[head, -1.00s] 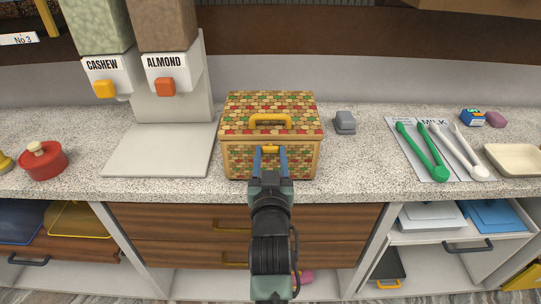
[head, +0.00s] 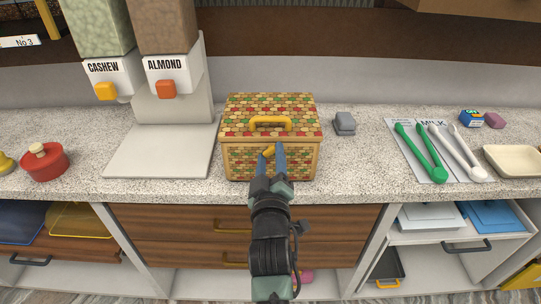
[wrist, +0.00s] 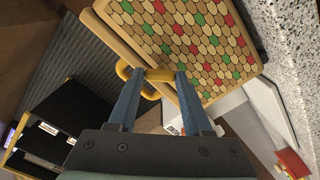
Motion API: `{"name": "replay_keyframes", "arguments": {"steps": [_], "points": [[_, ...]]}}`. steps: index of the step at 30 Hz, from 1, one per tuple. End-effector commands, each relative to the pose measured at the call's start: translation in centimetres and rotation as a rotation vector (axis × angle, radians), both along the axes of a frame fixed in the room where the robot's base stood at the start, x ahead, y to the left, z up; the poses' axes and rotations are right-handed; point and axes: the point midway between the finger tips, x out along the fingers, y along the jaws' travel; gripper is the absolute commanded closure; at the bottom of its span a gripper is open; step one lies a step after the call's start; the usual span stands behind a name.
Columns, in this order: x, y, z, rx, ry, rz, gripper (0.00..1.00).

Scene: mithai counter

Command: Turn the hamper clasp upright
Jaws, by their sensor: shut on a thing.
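The hamper (head: 240,163) is a box with a red, green and tan scale pattern and pale wooden edges, its lid closed, standing on the counter. A yellow handle (head: 270,121) lies on its lid. The small yellow clasp (head: 268,152) is on its front, tilted with its right end higher. My gripper (head: 273,150) is shut on the clasp, with one blue finger on each side. In the wrist view, yellow shows between and beside the fingertips (wrist: 161,74); clasp and handle overlap there. The fingers hide part of the clasp.
A grey block (head: 344,123) sits right of the hamper. The pale dispenser base (head: 155,155) stands to the left, with a red lidded pot (head: 45,162) beyond. Green tongs (head: 420,150) and white tongs (head: 458,150) lie at right. Drawers (head: 180,220) are below the counter edge.

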Motion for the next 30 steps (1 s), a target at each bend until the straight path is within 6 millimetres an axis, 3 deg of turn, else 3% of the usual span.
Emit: {"name": "replay_keyframes", "arguments": {"steps": [18,30], "points": [[-0.02,-0.05,0.18,-0.569,0.003,0.000,1.00],[-0.02,0.03,0.03,-0.798,0.002,0.001,1.00]]}}
